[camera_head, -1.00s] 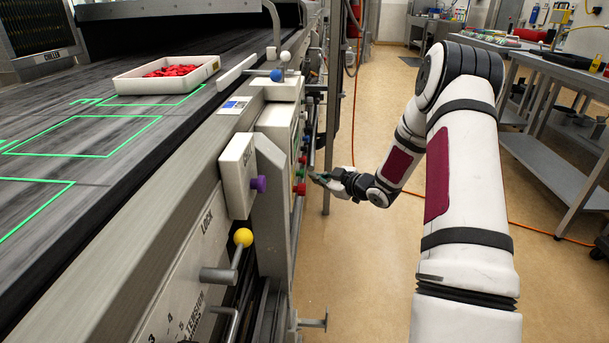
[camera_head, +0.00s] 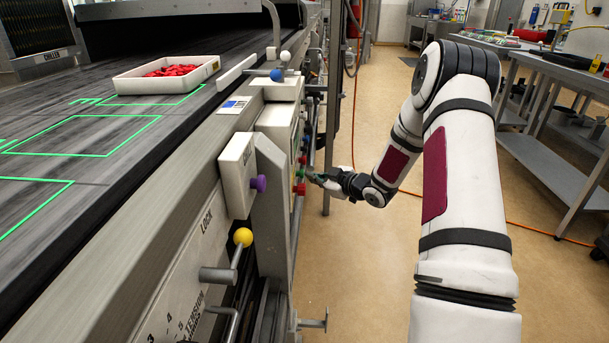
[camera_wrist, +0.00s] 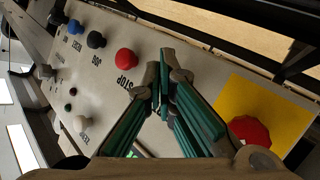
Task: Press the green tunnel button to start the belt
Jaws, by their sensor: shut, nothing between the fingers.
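The control panel (camera_head: 278,125) on the side of the conveyor carries a column of coloured buttons. A small green button (camera_head: 300,173) shows there, just left of my gripper (camera_head: 311,177). In the wrist view my gripper (camera_wrist: 163,84) is shut and empty, its green-padded fingers together in front of the panel face (camera_wrist: 107,85). The fingertips are between a red button (camera_wrist: 125,62) marked STOP and a red mushroom button (camera_wrist: 250,132) on a yellow plate. I cannot make out the large green button in the wrist view; the fingers cover part of the panel. Contact cannot be told.
The conveyor belt (camera_head: 50,115) has green outlines and a white tray (camera_head: 124,86) of red pieces. A purple knob (camera_head: 259,184) and a yellow-knobbed lever (camera_head: 243,237) stick out nearer me. A dark post (camera_head: 333,110) stands behind my gripper. Open floor (camera_head: 365,285) lies to the right.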

